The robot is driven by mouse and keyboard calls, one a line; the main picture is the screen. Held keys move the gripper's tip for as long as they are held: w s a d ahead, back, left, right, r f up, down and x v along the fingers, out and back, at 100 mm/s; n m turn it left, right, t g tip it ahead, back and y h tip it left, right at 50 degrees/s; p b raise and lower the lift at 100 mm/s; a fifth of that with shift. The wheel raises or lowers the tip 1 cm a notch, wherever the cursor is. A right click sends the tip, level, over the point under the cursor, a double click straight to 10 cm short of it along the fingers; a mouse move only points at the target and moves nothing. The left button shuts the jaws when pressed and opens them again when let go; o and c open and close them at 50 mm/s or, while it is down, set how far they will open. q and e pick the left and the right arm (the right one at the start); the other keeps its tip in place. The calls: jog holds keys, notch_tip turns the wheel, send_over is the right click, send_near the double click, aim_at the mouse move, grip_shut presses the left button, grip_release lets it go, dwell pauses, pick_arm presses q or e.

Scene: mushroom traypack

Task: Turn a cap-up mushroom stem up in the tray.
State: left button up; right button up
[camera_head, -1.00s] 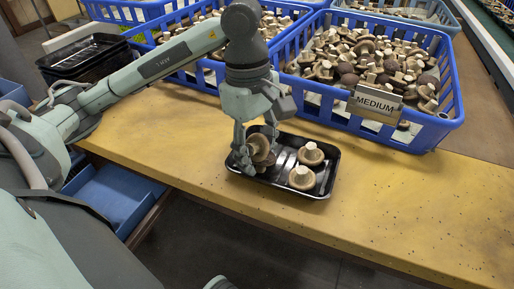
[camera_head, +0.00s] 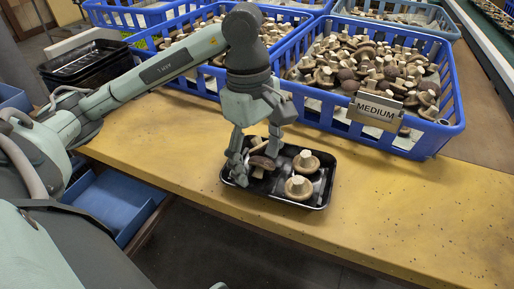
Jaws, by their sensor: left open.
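A black tray (camera_head: 315,204) lies on the yellow table. Two mushrooms stand stem up in its right part: one at the back (camera_head: 305,162) and one at the front (camera_head: 298,188). A third mushroom (camera_head: 262,162) is at the left side of the tray, with its brown cap showing; its pale stem appears to be low, and its exact tilt is partly hidden. My left gripper (camera_head: 255,166) is open, its fingers reaching down into the tray on either side of this mushroom. Whether they touch it is unclear. My right gripper is out of view.
A blue crate (camera_head: 437,136) with a MEDIUM sign (camera_head: 375,110) and many mushrooms stands behind the tray. More blue crates stand behind. Black empty trays (camera_head: 85,65) are stacked at the back left. The table right of the tray is clear.

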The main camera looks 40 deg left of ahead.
pick_arm(q)
notch_tip(320, 180, up, 12)
jog(key=a, duration=0.1)
jog(key=shift+a, duration=0.2)
jog(key=shift+w+f, duration=0.1)
jog(key=shift+f, duration=0.15)
dwell(0.5)
